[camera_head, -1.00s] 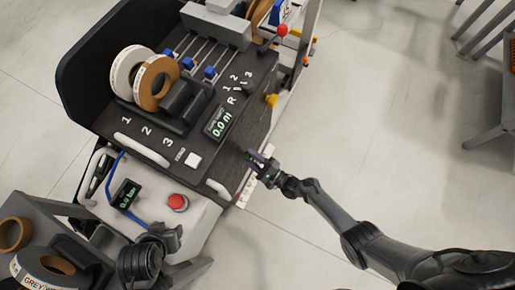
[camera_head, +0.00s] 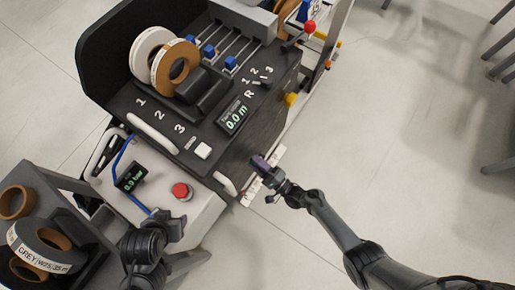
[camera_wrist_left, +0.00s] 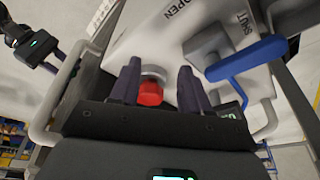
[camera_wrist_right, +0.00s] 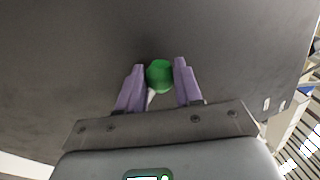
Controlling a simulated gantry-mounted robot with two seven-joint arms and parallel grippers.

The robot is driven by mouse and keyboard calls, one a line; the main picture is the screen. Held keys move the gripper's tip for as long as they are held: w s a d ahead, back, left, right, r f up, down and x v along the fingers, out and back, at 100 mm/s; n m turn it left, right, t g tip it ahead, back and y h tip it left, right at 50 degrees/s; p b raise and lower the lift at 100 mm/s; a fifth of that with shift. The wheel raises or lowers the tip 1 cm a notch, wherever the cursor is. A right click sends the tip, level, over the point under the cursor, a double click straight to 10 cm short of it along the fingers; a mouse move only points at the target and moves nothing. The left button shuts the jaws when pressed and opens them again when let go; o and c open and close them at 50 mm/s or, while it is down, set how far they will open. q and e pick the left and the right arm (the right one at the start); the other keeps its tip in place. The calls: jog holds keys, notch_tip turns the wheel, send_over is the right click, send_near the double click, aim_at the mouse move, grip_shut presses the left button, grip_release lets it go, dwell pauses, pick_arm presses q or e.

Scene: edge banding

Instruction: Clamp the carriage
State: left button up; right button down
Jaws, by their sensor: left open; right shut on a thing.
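My right gripper (camera_head: 265,166) is at the front right side of the dark machine, beside a white scale strip. In the right wrist view its purple fingers are shut on a green round knob (camera_wrist_right: 159,76) with a pale stem, in front of a dark panel. My left gripper (camera_wrist_left: 159,68) is open, with a red button (camera_wrist_left: 150,93) seen between its fingers; I cannot tell whether they touch it. The red button also shows on the pale box in the head view (camera_head: 182,192). A blue lever (camera_wrist_left: 246,58) lies right of the left fingers, by OPEN and SHUT lettering. I cannot pick out the carriage for sure.
Tape rolls (camera_head: 172,65) stand on the machine's dark top, near a display (camera_head: 234,117) reading 0.0 m. A dark rack (camera_head: 60,205) with more rolls stands at the lower left. A red-knobbed lever (camera_head: 309,27) is at the back right.

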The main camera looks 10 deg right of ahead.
jog(key=shift+f, duration=0.15)
jog(key=c, duration=0.8)
grip_release()
pick_arm(q)
jog(key=shift+a+r, duration=0.1)
jog(key=shift+r, duration=0.05)
jog(key=shift+r+p, duration=0.45)
jog(key=shift+p, duration=0.15)
pick_arm(e)
jog(key=v, duration=1.1)
